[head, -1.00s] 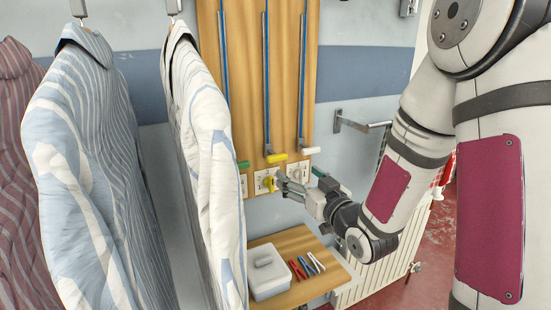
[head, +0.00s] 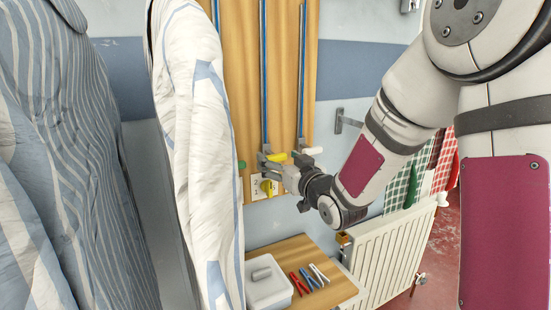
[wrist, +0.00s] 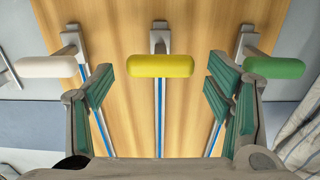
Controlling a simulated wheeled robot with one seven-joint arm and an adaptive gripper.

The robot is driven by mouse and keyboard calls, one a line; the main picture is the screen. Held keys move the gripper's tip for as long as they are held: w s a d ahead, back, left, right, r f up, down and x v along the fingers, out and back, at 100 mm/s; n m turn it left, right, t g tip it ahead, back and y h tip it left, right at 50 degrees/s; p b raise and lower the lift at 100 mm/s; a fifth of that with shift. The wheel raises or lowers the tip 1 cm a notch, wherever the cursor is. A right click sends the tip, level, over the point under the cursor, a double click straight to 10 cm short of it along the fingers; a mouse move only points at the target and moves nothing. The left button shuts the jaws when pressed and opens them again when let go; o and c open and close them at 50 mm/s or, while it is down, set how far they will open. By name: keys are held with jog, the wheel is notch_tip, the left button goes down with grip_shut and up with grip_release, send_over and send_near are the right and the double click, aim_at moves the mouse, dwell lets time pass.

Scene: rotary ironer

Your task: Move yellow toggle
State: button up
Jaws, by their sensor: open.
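The yellow toggle (head: 276,157) is a rounded yellow bar on a grey mount at the lower end of the middle blue rail on the wooden board. In the wrist view the yellow toggle (wrist: 160,65) lies crosswise, centred between my fingers. My gripper (head: 274,168) is at the board, just by the toggle; it also shows in the wrist view (wrist: 160,88). Its green-padded fingers are open, one to each side of the yellow bar, with visible gaps. Whether the bar is at fingertip depth, I cannot tell.
A white toggle (wrist: 47,67) and a green toggle (wrist: 273,68) flank the yellow one. A yellow knob (head: 268,187) sits on a plate below. Hanging shirts (head: 195,130) crowd the left. A shelf (head: 285,243) with a white box (head: 268,285) and several pegs is below.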

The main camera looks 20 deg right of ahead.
jog(key=shift+w+a, duration=0.15)
jog(key=shift+w, duration=0.45)
jog(key=shift+w+a, duration=0.15)
jog(key=shift+w, duration=0.45)
